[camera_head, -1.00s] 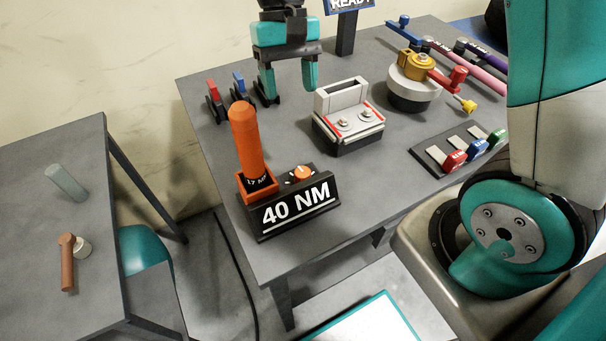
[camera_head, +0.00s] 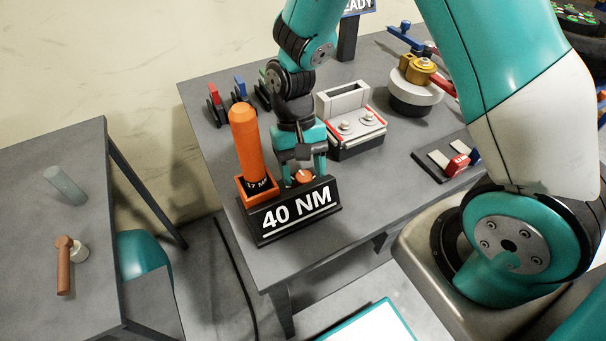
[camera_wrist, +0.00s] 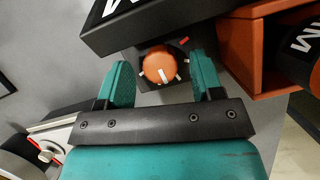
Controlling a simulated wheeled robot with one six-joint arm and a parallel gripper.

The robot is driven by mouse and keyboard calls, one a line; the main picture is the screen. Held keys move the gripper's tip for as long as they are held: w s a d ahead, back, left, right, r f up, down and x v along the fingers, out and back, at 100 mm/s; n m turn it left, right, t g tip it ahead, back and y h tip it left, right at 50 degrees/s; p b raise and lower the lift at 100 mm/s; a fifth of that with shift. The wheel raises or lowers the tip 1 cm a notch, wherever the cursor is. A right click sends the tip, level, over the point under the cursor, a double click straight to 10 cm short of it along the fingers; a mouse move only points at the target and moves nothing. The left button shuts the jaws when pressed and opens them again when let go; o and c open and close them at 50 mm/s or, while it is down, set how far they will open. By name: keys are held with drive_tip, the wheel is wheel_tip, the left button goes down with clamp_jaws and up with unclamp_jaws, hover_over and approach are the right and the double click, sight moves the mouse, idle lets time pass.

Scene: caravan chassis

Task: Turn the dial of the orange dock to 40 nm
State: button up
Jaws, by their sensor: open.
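The orange dock (camera_head: 242,197) is an orange socket with an orange-handled tool (camera_head: 246,140) standing upright in it. Its black sign (camera_head: 296,206) reads "40 NM". The orange dial (camera_head: 304,175) sits on the dock's dark base behind the sign. In the wrist view the dial (camera_wrist: 160,66) shows several white marks and a red mark at its upper right. My gripper (camera_head: 303,170) is at the dial, pointing down. In the wrist view my gripper (camera_wrist: 163,75) is open, with one teal finger on each side of the dial. I cannot tell whether either finger touches it.
A white slotted box (camera_head: 350,118) stands just right of my gripper. Red and blue levers (camera_head: 226,98) are at the back left. A round base with a yellow hub (camera_head: 416,80) and a switch panel (camera_head: 446,160) are on the right. A side table (camera_head: 60,220) is at left.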

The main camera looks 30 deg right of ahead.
drive_tip(key=shift+x, duration=0.75)
drive_tip(key=c, duration=0.9)
drive_tip(key=shift+r+n+p, duration=0.15)
drive_tip(key=shift+n+p, duration=0.25)
drive_tip(key=shift+n, duration=0.2)
drive_tip(key=shift+n+h, duration=0.6)
drive_tip(key=shift+n, duration=0.3)
drive_tip(key=o, duration=0.9)
drive_tip(key=v, duration=1.7)
drive_tip(key=shift+p, duration=0.3)
